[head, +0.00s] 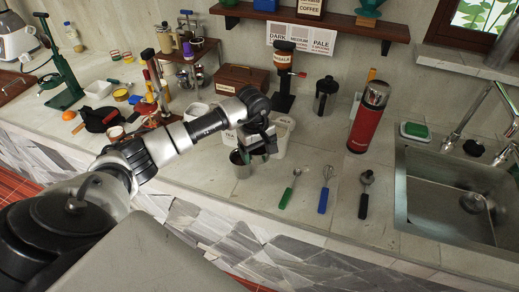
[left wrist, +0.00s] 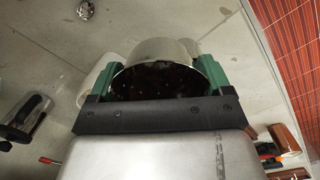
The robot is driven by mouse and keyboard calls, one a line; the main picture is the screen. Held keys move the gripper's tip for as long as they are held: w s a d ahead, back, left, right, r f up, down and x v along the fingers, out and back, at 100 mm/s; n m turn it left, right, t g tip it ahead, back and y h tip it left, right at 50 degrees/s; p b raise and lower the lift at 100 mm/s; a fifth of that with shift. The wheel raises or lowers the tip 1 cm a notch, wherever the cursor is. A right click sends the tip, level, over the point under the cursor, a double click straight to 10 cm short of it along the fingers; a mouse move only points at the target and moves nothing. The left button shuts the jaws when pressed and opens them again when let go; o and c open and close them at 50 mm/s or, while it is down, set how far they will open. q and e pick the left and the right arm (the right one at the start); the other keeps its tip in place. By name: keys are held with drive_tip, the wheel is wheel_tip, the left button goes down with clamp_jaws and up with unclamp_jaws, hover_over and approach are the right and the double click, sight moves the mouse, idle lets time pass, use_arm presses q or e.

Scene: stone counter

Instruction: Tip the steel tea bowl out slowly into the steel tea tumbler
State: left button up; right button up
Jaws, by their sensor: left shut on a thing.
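My left gripper (head: 259,150) reaches over the middle of the counter, its jaws shut on a round steel vessel, which I take as the steel tea bowl (left wrist: 158,50). In the left wrist view the bowl sits between the green fingers of the gripper (left wrist: 160,80), with a dark, speckled inside. In the head view the gripper mostly hides the bowl, and I cannot tell its tilt or what it holds. A steel cup, which I take as the steel tea tumbler (head: 241,168), stands on the counter just below and left of the gripper, its rim partly covered. My right gripper is out of view.
A white container (head: 284,126) stands close behind the gripper. Green (head: 285,199), blue (head: 323,200) and black-handled (head: 364,199) utensils lie to the right. A red flask (head: 368,120) and a sink (head: 440,200) are further right. The counter's front edge is near.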

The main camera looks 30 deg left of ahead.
use_arm(q)
drive_tip(key=shift+r+y, duration=0.15)
drive_tip(key=shift+y, duration=0.35)
drive_tip(key=shift+r+p, duration=0.3)
drive_tip(key=shift+r, duration=0.25)
drive_tip(key=shift+r+p, duration=0.6)
drive_tip(key=shift+r, duration=0.85)
drive_tip(key=shift+s, duration=0.1)
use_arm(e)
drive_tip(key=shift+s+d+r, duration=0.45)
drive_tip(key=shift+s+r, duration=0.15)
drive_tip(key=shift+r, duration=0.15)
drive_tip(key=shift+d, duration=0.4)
